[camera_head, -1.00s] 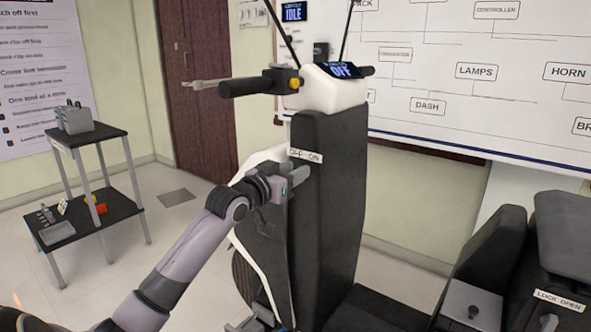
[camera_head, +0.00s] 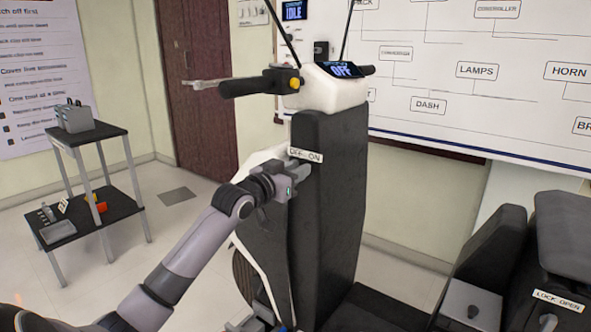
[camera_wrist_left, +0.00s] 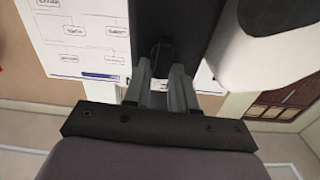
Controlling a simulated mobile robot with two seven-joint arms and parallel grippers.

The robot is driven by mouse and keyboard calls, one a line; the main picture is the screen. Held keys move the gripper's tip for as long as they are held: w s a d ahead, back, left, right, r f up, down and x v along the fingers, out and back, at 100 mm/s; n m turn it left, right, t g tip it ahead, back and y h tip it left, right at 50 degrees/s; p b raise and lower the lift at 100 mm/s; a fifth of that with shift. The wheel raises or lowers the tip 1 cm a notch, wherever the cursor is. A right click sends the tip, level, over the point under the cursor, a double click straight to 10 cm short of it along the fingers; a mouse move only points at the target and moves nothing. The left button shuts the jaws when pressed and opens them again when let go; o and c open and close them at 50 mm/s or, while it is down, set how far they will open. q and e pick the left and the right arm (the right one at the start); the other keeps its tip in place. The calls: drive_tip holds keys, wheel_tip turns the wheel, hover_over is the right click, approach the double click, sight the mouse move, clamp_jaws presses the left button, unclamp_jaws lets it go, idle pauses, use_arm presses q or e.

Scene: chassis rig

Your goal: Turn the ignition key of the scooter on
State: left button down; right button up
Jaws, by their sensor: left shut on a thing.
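The scooter's black front panel (camera_head: 338,210) stands upright in the middle of the head view, with an OFF/ON label (camera_head: 306,155) near its upper left edge. My left gripper (camera_head: 299,178) is at the panel just below the label. In the left wrist view its two fingers (camera_wrist_left: 161,78) are closed around a small dark piece (camera_wrist_left: 161,50), which appears to be the ignition key. The key is mostly hidden by the fingers, and its turn angle cannot be told. My right gripper is not in view.
The handlebar grip (camera_head: 250,86) with a brake lever sticks out above my left arm. A small shelf stand (camera_head: 100,135) is at the left. The scooter seat (camera_head: 566,230) and a grey box (camera_head: 470,303) are at the right. A whiteboard (camera_head: 450,140) hangs behind.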

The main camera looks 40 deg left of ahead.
use_arm(q)
drive_tip(key=m+p, duration=0.1)
drive_tip(key=m, duration=0.2)
drive_tip(key=d+m+p, duration=0.1)
drive_tip(key=m+p, duration=0.1)
drive_tip(key=m, duration=0.2)
drive_tip(key=f+m+p, duration=0.1)
drive_tip(key=m+p, duration=0.1)
drive_tip(key=m, duration=0.2)
drive_tip(key=shift+w+d, duration=0.1)
drive_tip(key=shift+d, duration=0.1)
drive_tip(key=shift+m, duration=0.4)
drive_tip(key=c, duration=1.1)
unclamp_jaws()
drive_tip(key=shift+s+d, duration=0.2)
drive_tip(key=shift+s, duration=1.6)
drive_tip(key=shift+s+d, duration=0.2)
drive_tip(key=shift+s, duration=1.55)
